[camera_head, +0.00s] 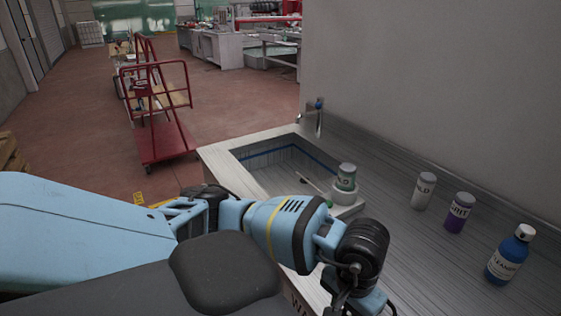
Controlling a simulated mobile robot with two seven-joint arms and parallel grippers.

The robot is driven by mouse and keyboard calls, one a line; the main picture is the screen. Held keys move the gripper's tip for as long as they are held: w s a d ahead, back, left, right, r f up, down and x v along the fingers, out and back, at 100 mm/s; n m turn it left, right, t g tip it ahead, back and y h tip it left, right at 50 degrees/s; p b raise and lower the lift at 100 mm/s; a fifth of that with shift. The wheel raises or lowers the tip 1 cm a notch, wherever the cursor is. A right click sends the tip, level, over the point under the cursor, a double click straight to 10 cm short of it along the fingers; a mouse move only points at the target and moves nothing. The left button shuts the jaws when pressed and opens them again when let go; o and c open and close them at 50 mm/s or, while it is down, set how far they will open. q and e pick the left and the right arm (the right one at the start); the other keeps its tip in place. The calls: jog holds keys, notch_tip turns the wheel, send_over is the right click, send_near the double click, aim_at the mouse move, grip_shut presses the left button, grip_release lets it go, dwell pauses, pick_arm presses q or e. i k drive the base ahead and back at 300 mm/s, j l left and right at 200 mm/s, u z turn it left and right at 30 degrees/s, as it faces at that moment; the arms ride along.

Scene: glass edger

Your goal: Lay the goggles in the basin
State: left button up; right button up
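The basin (262,161) is a grey sink sunk into the counter, with a blue line around its inner wall. The goggles are not visible in this view. My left arm comes in from the left and bends down at a dark wrist joint near the bottom edge, right of the basin; its gripper fingers are out of the frame. My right gripper is not in view.
A tap (313,116) stands behind the basin. A white bottle (423,191), a purple-labelled bottle (459,213) and a blue bottle (510,254) stand on the counter. A red cart (165,143) stands on the floor.

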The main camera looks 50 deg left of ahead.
aim_at(282, 185)
jog(key=j, duration=1.15)
jog(key=k+j, duration=0.1)
jog(key=j, duration=1.05)
jog(key=j+z, duration=0.1)
jog(key=j, duration=1.05)
jog(key=k, duration=0.1)
